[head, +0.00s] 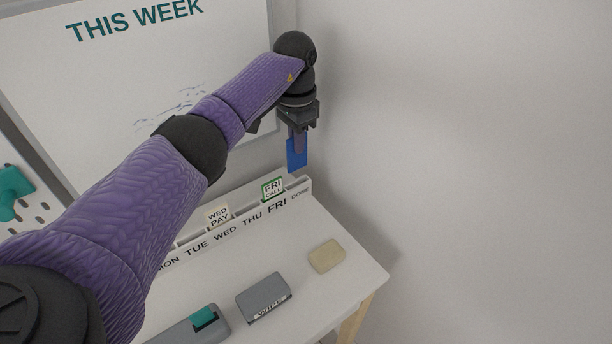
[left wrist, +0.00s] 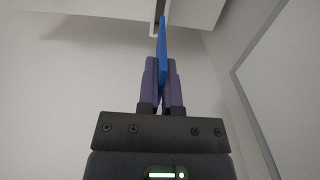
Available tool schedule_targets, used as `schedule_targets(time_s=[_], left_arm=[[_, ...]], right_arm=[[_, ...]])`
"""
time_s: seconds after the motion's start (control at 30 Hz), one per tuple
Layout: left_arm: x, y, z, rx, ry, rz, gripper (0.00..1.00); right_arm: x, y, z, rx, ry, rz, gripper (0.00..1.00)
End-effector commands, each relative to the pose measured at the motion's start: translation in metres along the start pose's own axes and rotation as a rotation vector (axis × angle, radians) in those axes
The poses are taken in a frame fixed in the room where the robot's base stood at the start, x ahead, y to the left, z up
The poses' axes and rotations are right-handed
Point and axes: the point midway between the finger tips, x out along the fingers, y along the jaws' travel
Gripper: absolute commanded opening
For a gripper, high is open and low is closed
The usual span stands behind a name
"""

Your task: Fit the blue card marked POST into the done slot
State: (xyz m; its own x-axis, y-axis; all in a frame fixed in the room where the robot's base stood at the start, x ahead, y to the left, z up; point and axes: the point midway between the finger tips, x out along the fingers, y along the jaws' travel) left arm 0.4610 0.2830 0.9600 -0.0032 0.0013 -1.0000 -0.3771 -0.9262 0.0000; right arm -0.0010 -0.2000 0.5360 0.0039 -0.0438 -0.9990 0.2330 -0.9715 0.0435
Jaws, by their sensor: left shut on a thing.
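My left gripper (head: 297,137) is shut on a blue card (head: 297,157) and holds it hanging down above the right end of the slotted rack (head: 233,236). The card's bottom edge is near the DONE slot (head: 299,184), and I cannot tell whether it touches. In the left wrist view the blue card (left wrist: 161,47) is edge-on between the purple fingers of the left gripper (left wrist: 161,75). No POST mark is readable on it. My right gripper is not in view.
The rack holds a WED PAY card (head: 218,214) and a green-edged FRI CALL card (head: 272,188). A tan block (head: 326,255), a grey eraser (head: 264,298) and a grey case with a teal part (head: 197,325) lie on the white desk. A whiteboard (head: 100,85) hangs behind.

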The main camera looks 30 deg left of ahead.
Motion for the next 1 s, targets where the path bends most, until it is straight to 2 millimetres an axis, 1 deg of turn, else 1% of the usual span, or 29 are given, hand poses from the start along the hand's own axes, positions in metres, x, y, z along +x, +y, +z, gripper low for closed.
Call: schedule_targets(time_s=[0.03, 0.1, 0.2, 0.3, 0.33, 0.37, 0.57, 0.67, 0.7, 0.77, 0.8, 0.87, 1.0], left_arm=[[0.018, 0.0, 0.0, 0.001, -0.004, 0.003, 0.0], [0.034, 0.0, 0.0, 0.002, -0.004, 0.002, 0.0], [0.052, 0.0, 0.0, 0.003, -0.004, 0.001, 0.0], [0.076, 0.001, 0.0, 0.004, -0.004, 0.003, 0.0], [0.08, 0.001, -0.001, 0.004, -0.002, 0.002, 0.0], [0.082, 0.001, 0.0, 0.004, -0.002, 0.001, 0.0], [0.079, 0.0, -0.001, 0.005, 0.0, 0.0, 0.0], [0.081, 0.0, 0.0, 0.005, 0.0, 0.0, 0.0], [0.082, 0.0, 0.0, 0.005, 0.0, 0.0, 0.08], [0.082, 0.0, 0.0, 0.006, 0.0, 0.0, 0.21], [0.082, 0.0, -0.001, 0.006, 0.0, 0.0, 0.29], [0.082, 0.0, -0.001, 0.006, 0.0, 0.0, 0.41], [0.082, 0.0, -0.001, 0.006, 0.0, 0.0, 0.41]], right_arm=[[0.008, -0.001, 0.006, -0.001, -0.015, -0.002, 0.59], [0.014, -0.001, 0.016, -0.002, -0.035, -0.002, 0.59], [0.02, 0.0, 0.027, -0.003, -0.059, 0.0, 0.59], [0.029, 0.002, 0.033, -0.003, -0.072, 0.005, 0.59], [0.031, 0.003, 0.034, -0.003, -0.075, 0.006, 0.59], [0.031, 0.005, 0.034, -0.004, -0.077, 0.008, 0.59], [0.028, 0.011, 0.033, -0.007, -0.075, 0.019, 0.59], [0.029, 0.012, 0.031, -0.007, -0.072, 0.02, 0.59], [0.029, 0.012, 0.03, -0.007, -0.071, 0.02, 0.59], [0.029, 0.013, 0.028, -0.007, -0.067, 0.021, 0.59], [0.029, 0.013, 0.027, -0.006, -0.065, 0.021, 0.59], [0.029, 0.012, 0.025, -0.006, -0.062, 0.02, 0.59], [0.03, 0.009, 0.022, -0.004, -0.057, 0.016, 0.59]])
